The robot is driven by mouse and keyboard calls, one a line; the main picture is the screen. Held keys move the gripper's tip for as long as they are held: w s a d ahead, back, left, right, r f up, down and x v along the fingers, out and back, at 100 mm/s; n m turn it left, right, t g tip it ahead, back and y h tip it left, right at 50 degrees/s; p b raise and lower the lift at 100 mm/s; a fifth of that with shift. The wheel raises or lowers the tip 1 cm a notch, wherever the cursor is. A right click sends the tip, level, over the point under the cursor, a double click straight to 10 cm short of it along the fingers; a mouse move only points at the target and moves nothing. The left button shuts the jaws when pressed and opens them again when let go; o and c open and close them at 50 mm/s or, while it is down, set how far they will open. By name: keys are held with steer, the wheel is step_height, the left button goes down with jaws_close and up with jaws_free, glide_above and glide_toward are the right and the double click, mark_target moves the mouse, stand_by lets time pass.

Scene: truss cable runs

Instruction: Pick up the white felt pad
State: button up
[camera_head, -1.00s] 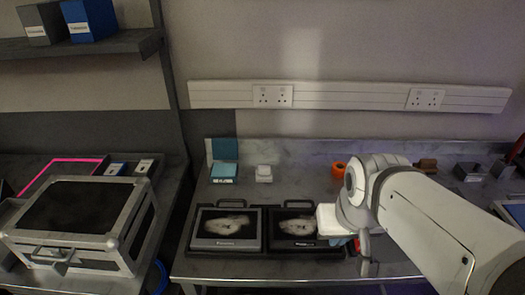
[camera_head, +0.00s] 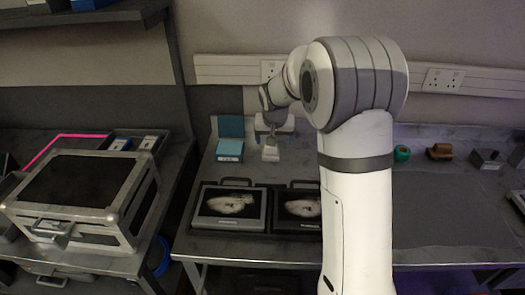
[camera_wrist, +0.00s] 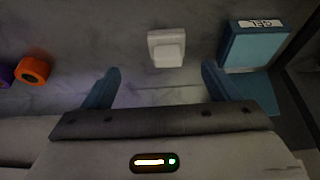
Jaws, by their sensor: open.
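The white felt pad (camera_head: 270,154) is a small, pale, blocky piece on the grey bench near the wall, right of a blue box. In the wrist view the white felt pad (camera_wrist: 167,47) lies ahead of the fingertips, between their lines and slightly right of centre. It looks like a smaller block on or before a wider plate. My gripper (camera_head: 271,136) is just above and behind it, partly hidden by my arm. In the wrist view my gripper (camera_wrist: 160,72) has its two blue fingers wide apart, with nothing between them.
A blue box labelled GEL (camera_wrist: 255,45) stands close to the pad, near the right finger; it also shows in the head view (camera_head: 230,148). An orange roll (camera_wrist: 33,69) lies left. Two framed screens (camera_head: 230,207) (camera_head: 298,207) lie in front. The wall is close behind.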

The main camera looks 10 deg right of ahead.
mark_target(271, 153)
steer(key=w+f, duration=0.1)
steer(key=w+a+f, duration=0.1)
steer(key=shift+w+f, duration=0.4)
steer(key=shift+d+p+x, duration=0.15)
steer(key=shift+p+x, duration=0.35)
steer(key=shift+x, duration=1.25)
steer(key=shift+d+p+x, duration=0.15)
steer(key=shift+p+x, duration=0.3)
steer(key=shift+x, duration=1.35)
steer(key=shift+w+r, duration=0.1)
steer(key=shift+r, duration=0.05)
steer(key=shift+c, duration=0.2)
steer(key=c, duration=1.1)
